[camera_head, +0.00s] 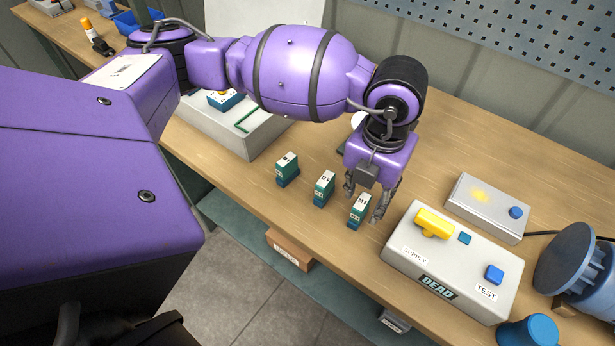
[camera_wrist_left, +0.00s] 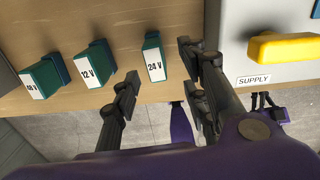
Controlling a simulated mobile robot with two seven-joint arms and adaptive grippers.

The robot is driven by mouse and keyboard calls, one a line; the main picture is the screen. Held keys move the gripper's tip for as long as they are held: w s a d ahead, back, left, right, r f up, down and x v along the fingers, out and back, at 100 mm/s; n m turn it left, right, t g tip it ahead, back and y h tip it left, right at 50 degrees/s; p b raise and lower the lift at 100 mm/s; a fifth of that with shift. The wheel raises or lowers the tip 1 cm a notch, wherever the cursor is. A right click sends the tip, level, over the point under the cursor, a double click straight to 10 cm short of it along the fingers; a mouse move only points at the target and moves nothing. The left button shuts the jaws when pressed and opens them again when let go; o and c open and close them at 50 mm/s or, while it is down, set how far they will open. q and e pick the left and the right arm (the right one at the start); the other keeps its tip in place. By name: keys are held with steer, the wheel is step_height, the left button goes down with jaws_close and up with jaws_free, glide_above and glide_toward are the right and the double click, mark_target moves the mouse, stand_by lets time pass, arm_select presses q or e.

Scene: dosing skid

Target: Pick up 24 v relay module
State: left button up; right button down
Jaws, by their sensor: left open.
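The 24 V relay module (camera_head: 357,214) is a small teal block with a white label, upright near the table's front edge, rightmost of three. In the left wrist view the 24 V module (camera_wrist_left: 154,58) shows its label clearly. My left gripper (camera_head: 363,203) points down over it, open and empty. In the wrist view the fingers of my left gripper (camera_wrist_left: 158,70) are spread, one on each side of the module, with gaps visible. Whether the tips reach down beside it is hard to tell.
The 12 V module (camera_wrist_left: 95,66) and another module (camera_wrist_left: 42,78) stand to the left. A grey supply box (camera_head: 455,262) with a yellow handle (camera_head: 434,223) is close on the right. A smaller grey box (camera_head: 487,207) stands behind it. The table's front edge is near.

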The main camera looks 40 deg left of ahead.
mark_target(363, 201)
arm_select(q)
steer(key=f, duration=0.4)
steer(key=shift+w+a+f, duration=0.2)
steer(key=shift+w+a, duration=0.1)
steer(key=shift+c, duration=0.3)
steer(key=shift+r, duration=0.1)
jaws_close()
